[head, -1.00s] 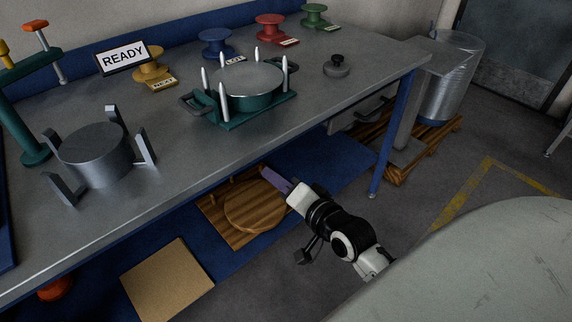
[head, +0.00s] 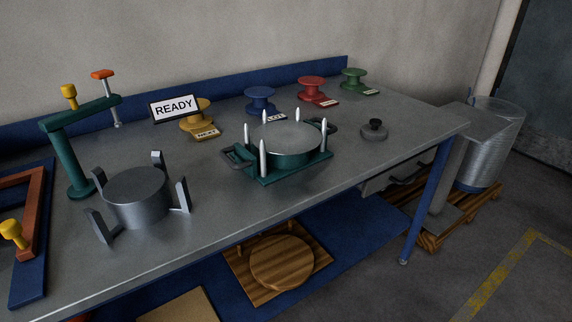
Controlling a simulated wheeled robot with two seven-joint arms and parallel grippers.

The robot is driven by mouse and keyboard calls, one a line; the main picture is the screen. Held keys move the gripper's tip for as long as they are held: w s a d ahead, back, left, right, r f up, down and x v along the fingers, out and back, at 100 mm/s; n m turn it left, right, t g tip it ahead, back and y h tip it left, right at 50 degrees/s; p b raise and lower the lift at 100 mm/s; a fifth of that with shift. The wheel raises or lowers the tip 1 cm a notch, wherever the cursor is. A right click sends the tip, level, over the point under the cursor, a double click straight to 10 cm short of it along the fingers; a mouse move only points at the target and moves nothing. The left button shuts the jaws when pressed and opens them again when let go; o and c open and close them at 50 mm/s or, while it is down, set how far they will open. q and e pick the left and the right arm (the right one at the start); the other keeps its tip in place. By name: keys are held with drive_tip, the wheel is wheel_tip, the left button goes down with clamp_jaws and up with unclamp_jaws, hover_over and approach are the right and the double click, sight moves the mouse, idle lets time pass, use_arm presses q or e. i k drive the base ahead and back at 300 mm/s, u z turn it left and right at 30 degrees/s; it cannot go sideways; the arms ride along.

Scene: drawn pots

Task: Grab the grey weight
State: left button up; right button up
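The grey weight (head: 374,130) is a small round dark-grey disc with a black knob on top. Neither of my grippers shows in the head view now.
A grey block with upright prongs (head: 137,197) stands at the left front. A green clamp post (head: 78,160) and a blue tray (head: 32,287) are further left. Coloured spools, including a red one (head: 311,88), line the back. The table around the weight is clear.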

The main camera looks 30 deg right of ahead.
sight(374, 130)
drive_tip(key=z, duration=0.45)
drive_tip(key=k, duration=0.4)
drive_tip(key=z, duration=1)
drive_tip(key=i, duration=0.45)
drive_tip(key=z, duration=1.75)
drive_tip(key=i, duration=1.15)
drive_tip(key=u, duration=1.7)
